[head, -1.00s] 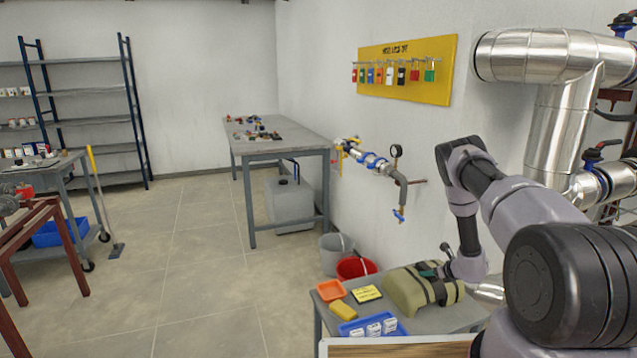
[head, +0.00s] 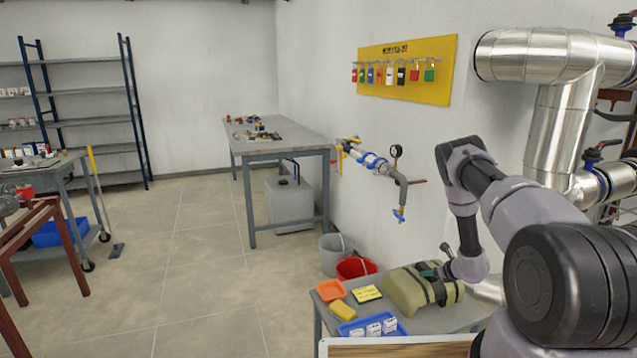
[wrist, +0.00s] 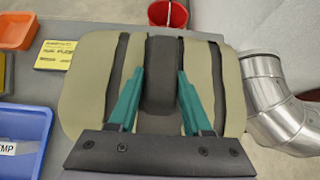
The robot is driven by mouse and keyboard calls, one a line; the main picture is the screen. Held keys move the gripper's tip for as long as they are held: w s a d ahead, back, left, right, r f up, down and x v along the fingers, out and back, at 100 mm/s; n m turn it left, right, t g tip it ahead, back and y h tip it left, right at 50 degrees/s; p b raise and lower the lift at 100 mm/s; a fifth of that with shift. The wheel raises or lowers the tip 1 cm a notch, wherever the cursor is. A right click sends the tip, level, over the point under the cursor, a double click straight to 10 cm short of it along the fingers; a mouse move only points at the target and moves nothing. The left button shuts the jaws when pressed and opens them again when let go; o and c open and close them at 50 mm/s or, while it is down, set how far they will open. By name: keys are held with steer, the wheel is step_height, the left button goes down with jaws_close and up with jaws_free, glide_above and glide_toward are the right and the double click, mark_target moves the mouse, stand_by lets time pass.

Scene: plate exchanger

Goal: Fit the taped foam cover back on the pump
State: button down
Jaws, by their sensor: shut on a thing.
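The foam cover (head: 407,291) is a khaki, rounded pad with dark bands across it. It rests on the grey side table in the head view. In the wrist view the cover (wrist: 88,80) lies below my gripper (wrist: 158,88). The two teal fingers are closed on the dark raised strip (wrist: 161,75) along the cover's middle, one finger on each side. In the head view my gripper (head: 432,272) is at the cover's top, partly hidden by my wrist. The pump cannot be made out in either view, and what lies under the cover is hidden.
A metal pipe elbow (wrist: 280,110) stands close to the cover's right. A red bucket (head: 355,267) is behind the table.

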steer(key=shift+s+a+f, duration=0.3)
steer(key=shift+s+f, duration=0.2)
steer(key=shift+s, duration=0.05)
steer(key=shift+w+d+r, duration=0.1)
steer(key=shift+w+r, duration=0.05)
steer(key=shift+r, duration=0.65)
steer(key=shift+w+d+r, duration=0.1)
steer(key=shift+w+r, duration=0.05)
steer(key=shift+r, duration=2.75)
steer(key=shift+w, duration=0.1)
